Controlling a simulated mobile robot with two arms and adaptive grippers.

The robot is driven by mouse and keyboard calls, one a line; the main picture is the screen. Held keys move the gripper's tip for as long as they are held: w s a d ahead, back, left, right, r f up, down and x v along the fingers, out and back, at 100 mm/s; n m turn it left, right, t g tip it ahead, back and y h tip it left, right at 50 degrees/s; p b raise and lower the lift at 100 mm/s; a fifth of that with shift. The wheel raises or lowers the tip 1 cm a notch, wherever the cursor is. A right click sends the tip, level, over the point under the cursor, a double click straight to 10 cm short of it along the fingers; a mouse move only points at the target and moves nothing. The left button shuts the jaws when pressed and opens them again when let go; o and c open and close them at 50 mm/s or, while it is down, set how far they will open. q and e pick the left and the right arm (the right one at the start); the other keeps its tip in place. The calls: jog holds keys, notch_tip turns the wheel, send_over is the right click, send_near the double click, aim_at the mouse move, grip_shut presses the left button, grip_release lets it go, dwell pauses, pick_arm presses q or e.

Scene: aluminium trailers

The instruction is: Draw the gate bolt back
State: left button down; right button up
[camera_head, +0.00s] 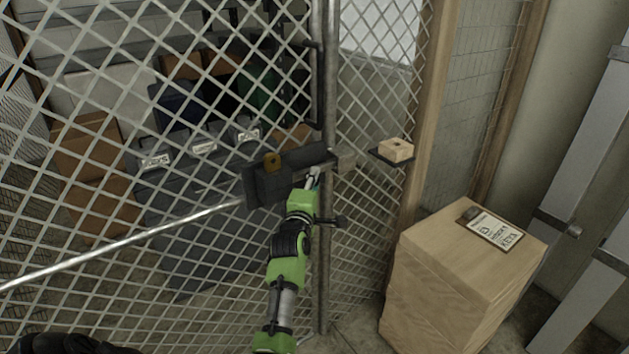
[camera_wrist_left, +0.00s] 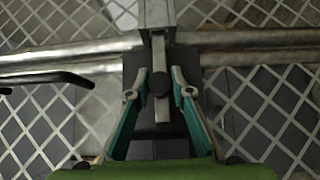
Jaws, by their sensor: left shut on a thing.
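The grey mesh gate (camera_head: 130,150) fills the left and middle of the head view. Its bolt assembly has a dark plate (camera_head: 262,188) near the gate's upright edge post, and a metal bolt end (camera_head: 329,164) shows at the post. My left gripper (camera_head: 314,177) is at the bolt, shut on its handle. In the left wrist view, my left gripper's teal fingers (camera_wrist_left: 158,88) stand either side of the dark bolt knob (camera_wrist_left: 158,81), below a horizontal metal bar (camera_wrist_left: 225,37). The gripper hides part of the bolt in the head view. My right gripper is not in view.
A small wooden block (camera_head: 396,150) rests on a dark shelf right of the gate. A wooden crate (camera_head: 440,285) with a label card (camera_head: 492,229) stands at right. Boxes and dark cases (camera_head: 205,235) stand behind the mesh.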

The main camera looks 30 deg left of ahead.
pick_arm(q)
jog(key=shift+s+a, duration=0.1)
jog(key=shift+s, duration=0.05)
jog(key=shift+s+a+p, duration=0.25)
jog(key=shift+s+p, duration=0.1)
jog(key=shift+s, duration=0.3)
jog(key=shift+s+a+p, duration=0.25)
jog(key=shift+s+p, duration=0.1)
jog(key=shift+s, duration=0.25)
jog(key=c, duration=1.8)
grip_release()
jog(key=shift+w, duration=0.1)
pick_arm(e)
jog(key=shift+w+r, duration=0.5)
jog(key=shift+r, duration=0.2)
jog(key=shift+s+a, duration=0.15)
pick_arm(q)
jog(key=v, duration=0.7)
jog(key=shift+s, duration=0.3)
